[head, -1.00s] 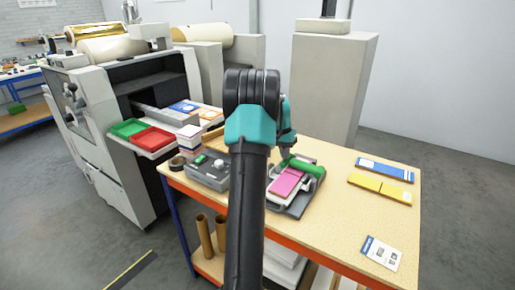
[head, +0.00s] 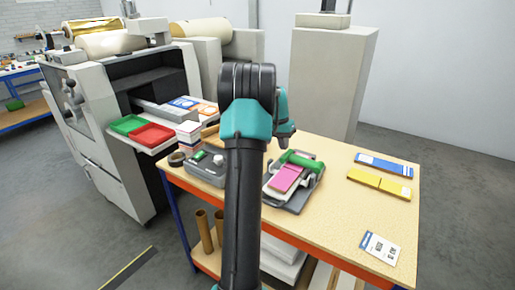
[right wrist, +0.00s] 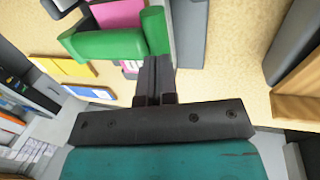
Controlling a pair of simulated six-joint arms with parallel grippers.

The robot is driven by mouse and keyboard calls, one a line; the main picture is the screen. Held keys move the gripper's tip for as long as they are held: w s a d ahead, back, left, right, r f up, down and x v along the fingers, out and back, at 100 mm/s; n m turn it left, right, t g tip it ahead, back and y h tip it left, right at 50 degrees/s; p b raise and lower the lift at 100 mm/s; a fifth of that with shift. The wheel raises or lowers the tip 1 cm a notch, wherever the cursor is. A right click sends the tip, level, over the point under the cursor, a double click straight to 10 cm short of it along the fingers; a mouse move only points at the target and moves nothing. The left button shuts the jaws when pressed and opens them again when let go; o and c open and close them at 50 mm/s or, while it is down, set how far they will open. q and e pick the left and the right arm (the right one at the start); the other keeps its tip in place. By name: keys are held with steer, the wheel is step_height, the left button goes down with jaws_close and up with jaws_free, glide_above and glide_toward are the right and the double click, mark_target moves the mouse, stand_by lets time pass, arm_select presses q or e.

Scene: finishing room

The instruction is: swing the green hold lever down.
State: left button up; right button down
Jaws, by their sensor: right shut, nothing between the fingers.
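The green hold lever (head: 302,160) lies across the far end of a small grey fixture (head: 296,203) on the bench. A pink piece (head: 286,178) sits on the fixture, on the near side of the lever. My right gripper (head: 287,134) is above and just behind the lever in the head view, partly hidden by its own arm. In the right wrist view its fingers (right wrist: 153,78) are shut and empty, with their tips close to the green lever (right wrist: 108,46). I cannot tell whether they touch. My left gripper is out of view.
A grey control box (head: 207,168) and a tape roll (head: 177,158) stand left of the fixture. Blue (head: 384,165) and yellow (head: 380,186) strips and a white card (head: 379,248) lie to the right. The bench's right half is mostly clear. A large machine stands left.

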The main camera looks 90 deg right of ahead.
steer(key=v, duration=1.2)
steer(key=shift+s+a, duration=0.1)
steer(key=shift+a, duration=0.05)
